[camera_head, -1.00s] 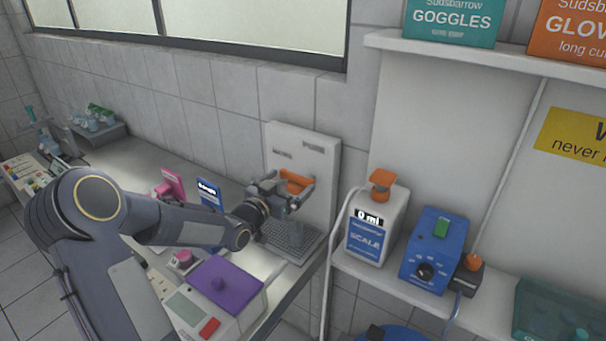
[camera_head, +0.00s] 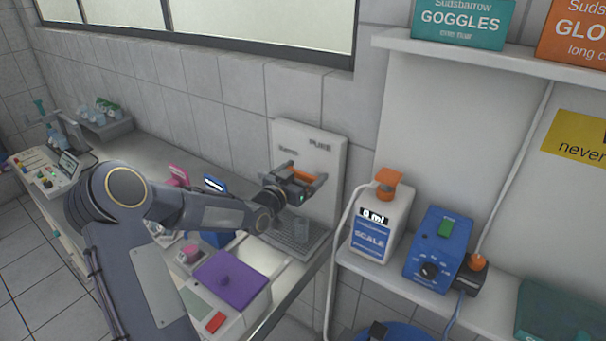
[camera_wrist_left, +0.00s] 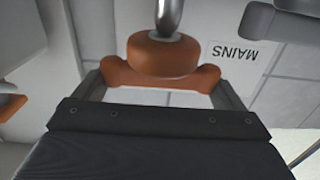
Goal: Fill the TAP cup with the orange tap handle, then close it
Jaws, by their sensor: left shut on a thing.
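The orange tap handle (camera_head: 304,175) is on the white wall panel (camera_head: 331,160) marked PURE on its right side. My left gripper (camera_head: 300,184) is at the panel, shut on this handle. In the left wrist view the orange handle (camera_wrist_left: 160,72) spans between my two fingers, with a metal stem at its hub and a MAINS label (camera_wrist_left: 234,52) beside it. A grey drip grid (camera_head: 293,238) lies under the gripper. I cannot clearly make out the TAP cup; the gripper and arm cover part of that area. My right gripper is not in view.
A white SCALE bottle (camera_head: 378,225) with an orange cap and a blue box (camera_head: 438,245) with a dial stand on a shelf to the right. A purple-topped device (camera_head: 232,278) stands on the counter in front. A blue sign (camera_head: 215,185) and pink items stand behind my arm.

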